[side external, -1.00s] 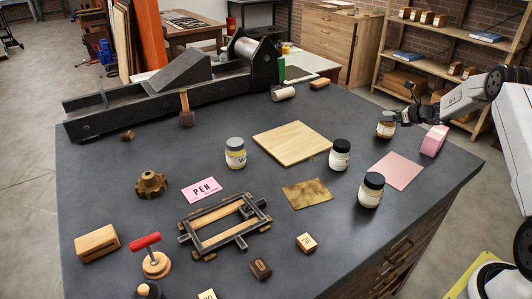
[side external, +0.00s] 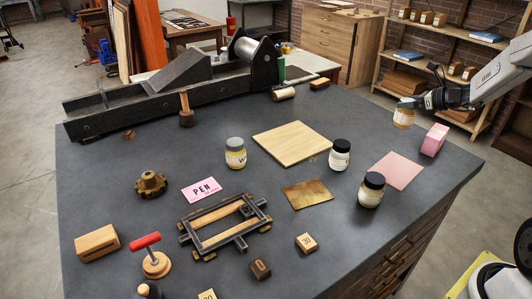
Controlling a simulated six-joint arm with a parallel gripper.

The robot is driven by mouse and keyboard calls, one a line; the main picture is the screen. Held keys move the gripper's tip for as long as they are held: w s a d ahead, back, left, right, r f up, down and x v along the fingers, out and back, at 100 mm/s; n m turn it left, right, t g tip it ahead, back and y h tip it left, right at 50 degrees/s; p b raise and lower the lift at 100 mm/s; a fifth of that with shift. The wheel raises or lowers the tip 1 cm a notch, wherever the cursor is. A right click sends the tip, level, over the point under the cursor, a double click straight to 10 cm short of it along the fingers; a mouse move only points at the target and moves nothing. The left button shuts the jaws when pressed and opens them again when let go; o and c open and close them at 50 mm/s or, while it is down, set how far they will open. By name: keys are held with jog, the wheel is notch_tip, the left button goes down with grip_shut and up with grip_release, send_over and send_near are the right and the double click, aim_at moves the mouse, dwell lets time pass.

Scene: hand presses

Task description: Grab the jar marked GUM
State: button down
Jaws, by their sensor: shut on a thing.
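My gripper (side external: 420,101) is at the upper right, shut on a small jar (side external: 404,115) with an amber-tan body. The jar is held up above the table's far right part, and its label cannot be read. Two jars with black lids stand upright on the table, one near the wooden board (side external: 340,157) and one by the pink sheet (side external: 370,192). A jar with a grey lid (side external: 236,153) stands further left, its label only partly legible. I cannot read GUM on any jar.
A pink block (side external: 434,140) stands below and right of the held jar. A long press bed (side external: 160,100) lies along the back.

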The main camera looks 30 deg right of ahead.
jog(key=shift+s+a+r, duration=0.35)
jog(key=shift+s+a, duration=0.05)
jog(key=shift+s, duration=0.3)
jog(key=shift+s+a+r, duration=0.4)
jog(key=shift+s+a, duration=0.05)
jog(key=shift+s, duration=0.2)
jog(key=shift+s+a+r, duration=0.35)
jog(key=shift+s+a, duration=0.05)
jog(key=shift+s, duration=0.3)
jog(key=shift+a, duration=0.1)
